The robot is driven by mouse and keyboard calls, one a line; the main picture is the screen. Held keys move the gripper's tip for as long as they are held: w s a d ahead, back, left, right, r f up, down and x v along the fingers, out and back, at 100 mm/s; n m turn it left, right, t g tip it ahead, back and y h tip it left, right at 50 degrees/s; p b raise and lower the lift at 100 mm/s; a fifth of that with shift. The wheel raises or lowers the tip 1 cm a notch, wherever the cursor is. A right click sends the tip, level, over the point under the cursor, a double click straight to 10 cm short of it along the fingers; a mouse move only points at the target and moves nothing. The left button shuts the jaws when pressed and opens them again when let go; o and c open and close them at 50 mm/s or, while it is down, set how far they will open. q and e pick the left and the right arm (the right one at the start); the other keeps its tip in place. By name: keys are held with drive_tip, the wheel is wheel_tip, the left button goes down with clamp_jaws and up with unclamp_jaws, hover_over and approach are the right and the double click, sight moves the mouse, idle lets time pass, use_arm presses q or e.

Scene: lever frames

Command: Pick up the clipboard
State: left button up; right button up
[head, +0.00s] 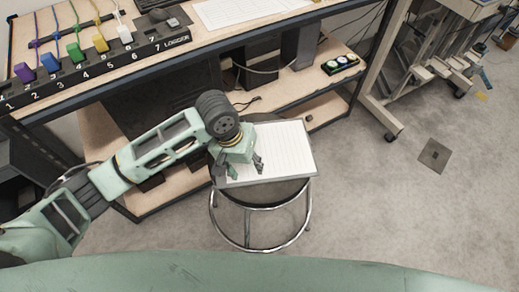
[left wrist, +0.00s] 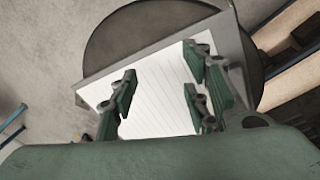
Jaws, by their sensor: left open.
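The clipboard (head: 290,150) lies on a round stool (head: 262,194), with lined white paper on it and a grey edge. In the left wrist view the clipboard (left wrist: 160,88) fills the middle, with its grey border showing at the top and right. My left gripper (head: 245,170) is over the clipboard's left part in the head view, fingers pointing down. In the left wrist view its fingers (left wrist: 160,95) are spread apart over the paper with nothing between them. I cannot tell whether they touch it. My right gripper is not in view.
A workbench with a numbered strip (head: 100,72) and coloured plugs stands behind. Its lower shelf (head: 310,95) is close behind the stool. A wheeled metal frame (head: 380,110) stands at the right.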

use_arm(q)
drive_tip(key=w+a+r+n, duration=0.1)
drive_tip(key=w+a, duration=0.1)
drive_tip(key=a, duration=0.1)
drive_tip(key=w+a+r+n+y, duration=0.1)
drive_tip(key=w+a, duration=0.2)
drive_tip(key=w+a+r+n+y, duration=0.1)
drive_tip(key=w+a+r+n, duration=0.1)
drive_tip(key=a, duration=0.1)
drive_tip(key=shift+w+g, duration=0.15)
drive_tip(key=shift+g, duration=0.15)
drive_tip(key=shift+w+a+f, duration=0.1)
drive_tip(key=shift+a+f, duration=0.1)
drive_tip(key=f, duration=0.7)
drive_tip(key=shift+s+d+f, duration=0.1)
drive_tip(key=shift+s+d, duration=0.15)
drive_tip(key=shift+s, duration=0.05)
clamp_jaws()
